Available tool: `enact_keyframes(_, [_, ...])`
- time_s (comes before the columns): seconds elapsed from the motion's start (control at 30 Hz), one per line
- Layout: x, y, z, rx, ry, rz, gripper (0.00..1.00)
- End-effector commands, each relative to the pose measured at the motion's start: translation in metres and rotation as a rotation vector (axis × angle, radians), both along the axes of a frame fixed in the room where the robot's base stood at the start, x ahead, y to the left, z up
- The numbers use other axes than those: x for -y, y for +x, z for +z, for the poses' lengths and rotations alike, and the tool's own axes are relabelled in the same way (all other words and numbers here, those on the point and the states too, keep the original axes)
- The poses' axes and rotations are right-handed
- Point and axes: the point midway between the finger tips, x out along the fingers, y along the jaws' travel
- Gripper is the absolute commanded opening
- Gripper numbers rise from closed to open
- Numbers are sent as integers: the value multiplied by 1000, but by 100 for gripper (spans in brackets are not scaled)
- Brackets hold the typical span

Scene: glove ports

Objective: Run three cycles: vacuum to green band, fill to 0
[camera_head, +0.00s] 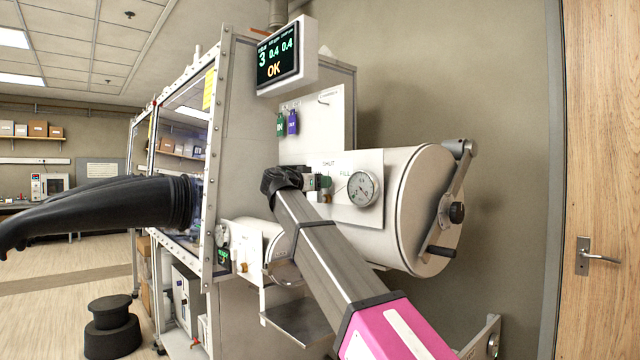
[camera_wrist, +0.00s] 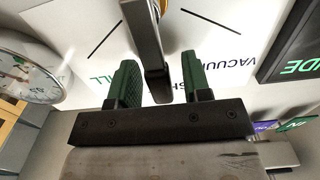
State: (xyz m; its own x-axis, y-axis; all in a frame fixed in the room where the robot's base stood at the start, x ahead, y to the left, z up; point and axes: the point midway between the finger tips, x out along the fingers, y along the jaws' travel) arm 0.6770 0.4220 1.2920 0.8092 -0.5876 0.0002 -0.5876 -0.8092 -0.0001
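A valve lever (camera_wrist: 150,45), a grey metal bar, points at the SHUT label, between the FILL and VACUUM lines on the white valve panel (camera_wrist: 70,25). My gripper (camera_wrist: 157,85) has its two green fingers on either side of the lever's end; a gap shows at the right finger, and contact at the left one is unclear. In the head view my gripper (camera_head: 322,183) is at the panel, hiding most of the lever. The round gauge (camera_head: 362,188) is right of it and partly in the wrist view (camera_wrist: 28,75); its needle and bands are too small to read surely.
A display (camera_head: 284,62) above shows 3, 0.4, 0.4 and OK. The white antechamber cylinder (camera_head: 410,215) has a door with a crank arm (camera_head: 452,200) at right. Green (camera_head: 280,125) and purple (camera_head: 292,122) tags hang above the panel. Black gloves (camera_head: 110,208) stick out at left.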

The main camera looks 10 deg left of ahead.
Motion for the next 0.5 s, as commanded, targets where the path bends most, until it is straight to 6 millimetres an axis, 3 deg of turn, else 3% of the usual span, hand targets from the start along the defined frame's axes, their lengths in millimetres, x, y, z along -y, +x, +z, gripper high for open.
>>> enact_keyframes(0.03, [0, 0, 0, 0, 0, 0, 27])
enact_keyframes(0.1, [0, 0, 0, 0, 0, 0, 4])
enact_keyframes(0.13, [0, 0, 0, 0, 0, 0, 0])
enact_keyframes(0.5, [-2, 1, 0, -23, -32, 0, 0])
